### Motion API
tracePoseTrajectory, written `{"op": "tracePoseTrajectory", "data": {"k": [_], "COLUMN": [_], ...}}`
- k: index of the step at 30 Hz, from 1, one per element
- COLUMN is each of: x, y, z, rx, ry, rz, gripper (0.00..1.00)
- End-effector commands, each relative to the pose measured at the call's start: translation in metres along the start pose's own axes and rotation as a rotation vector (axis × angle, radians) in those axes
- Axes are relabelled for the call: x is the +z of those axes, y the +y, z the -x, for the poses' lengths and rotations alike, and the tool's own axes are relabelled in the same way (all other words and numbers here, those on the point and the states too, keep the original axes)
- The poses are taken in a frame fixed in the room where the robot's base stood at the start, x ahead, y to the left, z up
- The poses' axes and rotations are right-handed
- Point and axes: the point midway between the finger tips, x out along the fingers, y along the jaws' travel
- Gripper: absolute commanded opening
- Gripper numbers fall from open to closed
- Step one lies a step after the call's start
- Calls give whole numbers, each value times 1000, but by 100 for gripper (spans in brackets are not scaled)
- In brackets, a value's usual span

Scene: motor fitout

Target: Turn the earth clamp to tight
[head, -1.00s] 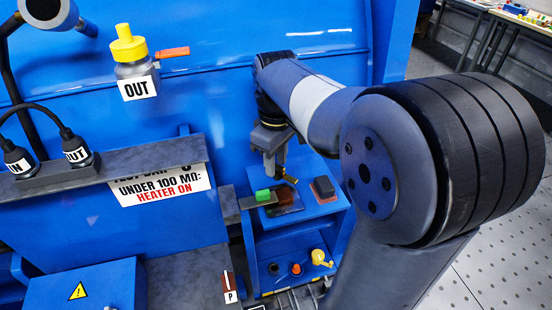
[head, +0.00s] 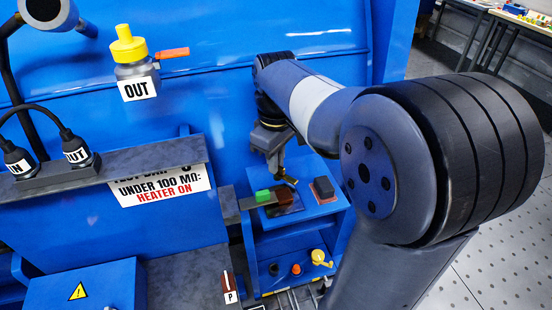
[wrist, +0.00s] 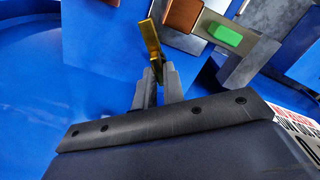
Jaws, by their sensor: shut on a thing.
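A brass-coloured bar, which looks like the handle of the earth clamp (wrist: 149,40), stands between my fingertips in the wrist view and sticks out beyond them. In the head view the same brass piece (head: 291,181) shows small, just above the blue shelf. My gripper (wrist: 158,74) is shut on the bar; in the head view my gripper (head: 277,170) points down beside the blue machine wall. The clamp's body and any tight mark are not clearly visible.
A green block (head: 263,195) on a grey ledge and a dark red-topped block (head: 323,188) sit close to my gripper.

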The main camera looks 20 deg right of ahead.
Motion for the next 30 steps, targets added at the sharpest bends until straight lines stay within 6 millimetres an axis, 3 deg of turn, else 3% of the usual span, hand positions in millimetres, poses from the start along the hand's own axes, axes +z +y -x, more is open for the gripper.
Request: {"op": "tracePoseTrajectory", "data": {"k": [30], "x": [0], "y": [3], "z": [1], "rx": [0], "ry": [1], "rz": [-620], "gripper": [0]}}
